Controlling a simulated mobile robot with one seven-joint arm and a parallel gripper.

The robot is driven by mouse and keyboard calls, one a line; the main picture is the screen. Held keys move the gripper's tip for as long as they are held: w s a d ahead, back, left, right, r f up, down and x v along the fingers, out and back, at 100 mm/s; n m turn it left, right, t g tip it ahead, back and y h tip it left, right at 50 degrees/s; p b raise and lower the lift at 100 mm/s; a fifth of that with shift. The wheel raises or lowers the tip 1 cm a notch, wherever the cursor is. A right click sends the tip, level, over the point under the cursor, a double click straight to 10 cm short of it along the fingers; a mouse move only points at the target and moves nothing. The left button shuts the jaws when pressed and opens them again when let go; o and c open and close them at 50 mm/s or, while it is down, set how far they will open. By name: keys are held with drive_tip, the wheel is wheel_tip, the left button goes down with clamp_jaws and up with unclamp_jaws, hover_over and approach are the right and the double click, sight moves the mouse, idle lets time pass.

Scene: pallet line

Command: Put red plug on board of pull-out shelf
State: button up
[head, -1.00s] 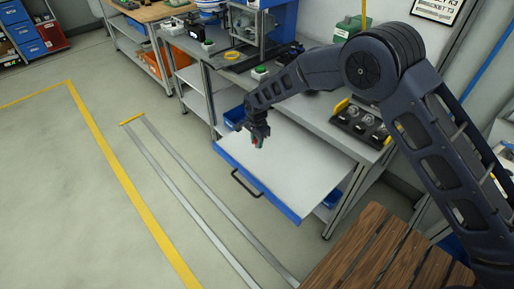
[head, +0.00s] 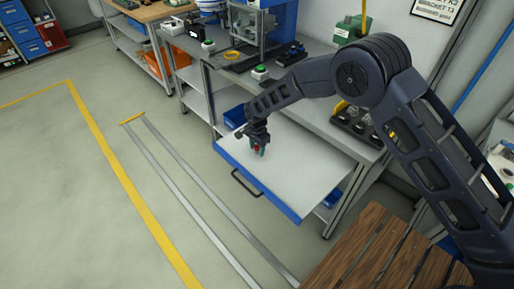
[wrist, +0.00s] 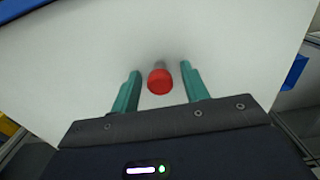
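The red plug (wrist: 160,82) is on the white board of the pull-out shelf (wrist: 75,60), its red end facing the wrist camera and a grey stem beyond it. My gripper (wrist: 160,88) is open, with one teal finger on each side of the plug and a narrow gap on both sides. The plug is a small red spot between the fingers there. The exact contact under the plug is hard to see.
The workbench (head: 310,105) stands behind the shelf, with a black holder of round parts (head: 358,125) and a green-topped button box (head: 260,72) on it. A slatted wooden surface (head: 375,255) is at the front right. The board around my gripper is clear.

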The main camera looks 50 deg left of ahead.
sight(257, 146)
wheel_tip(257, 146, up, 12)
drive_tip(key=shift+r, duration=0.15)
idle(0.5)
